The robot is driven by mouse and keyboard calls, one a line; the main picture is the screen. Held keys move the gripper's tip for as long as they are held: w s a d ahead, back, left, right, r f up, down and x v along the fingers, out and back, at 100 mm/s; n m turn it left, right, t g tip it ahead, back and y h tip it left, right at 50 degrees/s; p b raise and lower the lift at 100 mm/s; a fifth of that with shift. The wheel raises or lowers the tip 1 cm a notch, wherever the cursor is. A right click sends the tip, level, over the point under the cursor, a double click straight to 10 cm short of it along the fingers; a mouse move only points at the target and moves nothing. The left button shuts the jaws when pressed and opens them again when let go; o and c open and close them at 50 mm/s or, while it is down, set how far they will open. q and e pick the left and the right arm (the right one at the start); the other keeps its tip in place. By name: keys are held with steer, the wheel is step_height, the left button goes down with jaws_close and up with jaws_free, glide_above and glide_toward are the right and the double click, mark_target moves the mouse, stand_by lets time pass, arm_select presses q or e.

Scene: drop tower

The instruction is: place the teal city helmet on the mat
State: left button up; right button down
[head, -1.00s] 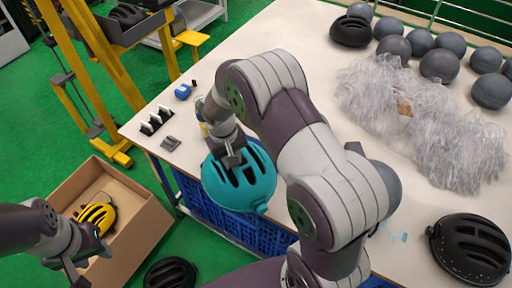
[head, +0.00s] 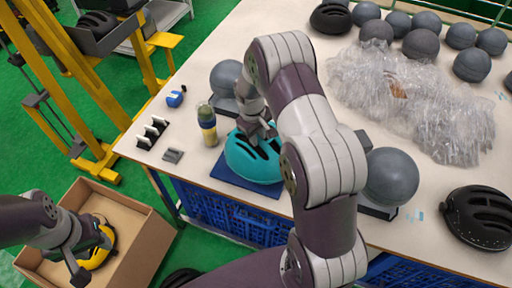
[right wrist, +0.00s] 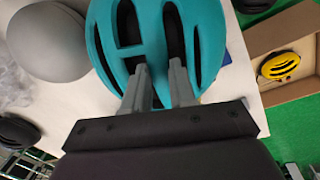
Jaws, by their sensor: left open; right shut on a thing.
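The teal city helmet (head: 252,160) is at the blue mat (head: 232,183) near the table's front edge in the head view. Its dome faces up, and it covers most of the mat. I cannot tell whether its full weight rests there. My right gripper (head: 262,137) is shut on the helmet from above. In the right wrist view the gripper's fingers (right wrist: 156,85) reach into the vents of the teal shell (right wrist: 160,30). My left gripper (head: 85,262) is open and empty over the cardboard box at lower left, apart from the mat.
A grey headform (head: 226,77) and a striped bottle (head: 207,124) stand close to the mat, and another headform (head: 390,177) is to its right. A black helmet (head: 478,218) lies at far right. The cardboard box (head: 135,230) holds a yellow helmet (head: 98,250).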

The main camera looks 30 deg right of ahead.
step_height(320, 180, down, 4)
steer(key=shift+s+d+r+p, duration=0.1)
steer(key=shift+p, duration=0.3)
steer(key=shift+f, duration=0.6)
steer(key=c, duration=1.3)
jaws_free()
steer(key=shift+f, duration=0.1)
steer(key=shift+c, duration=0.2)
steer(key=o, duration=0.4)
step_height(320, 180, up, 12)
steer(key=a+b, duration=0.2)
steer(key=b, duration=0.1)
steer(key=s+a+r+m, duration=0.1)
steer(key=s+a, duration=0.2)
steer(key=s, duration=0.3)
steer(key=s+a+r+m+y, duration=0.1)
steer(key=s+a, duration=0.2)
steer(key=s, duration=0.3)
steer(key=s+a+r+t, duration=0.1)
steer(key=s+a+r, duration=0.1)
steer(key=s, duration=0.4)
steer(key=shift+a+m, duration=0.4)
steer(key=shift+a, duration=0.05)
